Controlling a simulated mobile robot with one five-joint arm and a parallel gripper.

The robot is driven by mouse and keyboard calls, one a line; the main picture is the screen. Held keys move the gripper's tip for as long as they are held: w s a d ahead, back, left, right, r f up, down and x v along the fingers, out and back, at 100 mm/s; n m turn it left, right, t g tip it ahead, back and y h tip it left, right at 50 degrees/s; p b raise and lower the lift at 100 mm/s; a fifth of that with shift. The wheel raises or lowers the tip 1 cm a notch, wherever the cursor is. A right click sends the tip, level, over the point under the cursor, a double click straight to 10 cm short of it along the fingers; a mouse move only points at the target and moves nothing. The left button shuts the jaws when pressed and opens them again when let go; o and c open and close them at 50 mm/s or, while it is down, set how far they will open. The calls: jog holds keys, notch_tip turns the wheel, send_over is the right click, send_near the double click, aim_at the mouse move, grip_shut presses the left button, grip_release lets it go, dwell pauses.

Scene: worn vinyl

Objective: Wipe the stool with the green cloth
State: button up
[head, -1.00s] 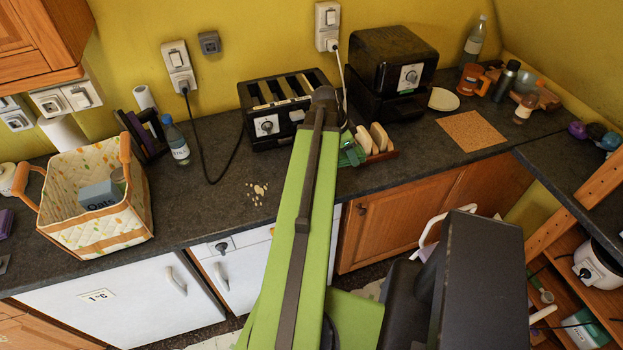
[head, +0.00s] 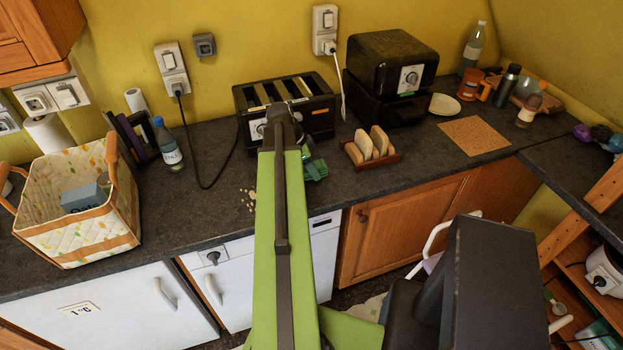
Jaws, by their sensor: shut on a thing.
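The green cloth (head: 315,169) is a small bunched piece at the end of my arm, over the dark worktop between the toaster and the toast rack. My gripper (head: 306,150) is mostly hidden behind the arm's end; it is shut on the cloth. I cannot tell whether the cloth touches the worktop. A white curved frame with a pale lilac part (head: 432,262), possibly the stool, stands on the floor at the lower right. My own dark body part hides most of it, so its top is not clearly visible.
Pale crumbs (head: 247,200) lie on the worktop (head: 205,215) left of my arm. A black toaster (head: 322,103), a toast rack (head: 371,149), a bottle (head: 168,145) and a fabric basket (head: 75,215) stand there. A cork mat (head: 474,136) lies right. Wooden shelves (head: 570,225) stand far right.

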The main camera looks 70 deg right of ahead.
jog(key=shift+f+b, duration=1.05)
jog(key=shift+f, duration=0.5)
jog(key=shift+f+b, duration=0.3)
jog(key=o, duration=1.2)
jog(key=shift+a, duration=0.1)
